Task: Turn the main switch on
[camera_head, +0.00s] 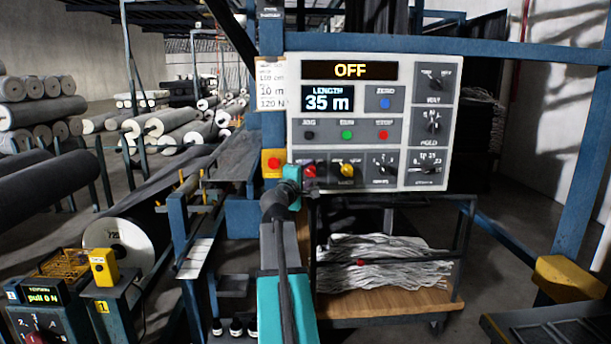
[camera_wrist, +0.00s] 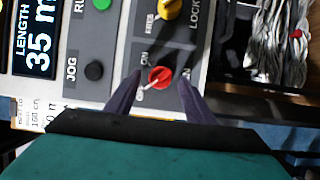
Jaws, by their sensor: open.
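The control panel (camera_head: 440,100) shows OFF on its top display (camera_head: 350,70). The main switch is a red rotary knob (camera_head: 310,171) at the panel's lower left. In the wrist view the red knob (camera_wrist: 160,76) has a white pointer aimed to the lower left, with small, partly legible labels around it. My gripper (camera_head: 298,182) is at the panel's lower left corner. In the wrist view its dark fingers (camera_wrist: 160,84) are open, one on each side of the knob. I cannot tell whether they touch it.
A yellow knob (camera_head: 347,170) marked LOCK is right of the red one. JOG, RUN and STOP buttons (camera_head: 347,135) sit above. A red button on a yellow box (camera_head: 273,163) is close on the left. A trolley with grey bundles (camera_head: 385,265) stands below.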

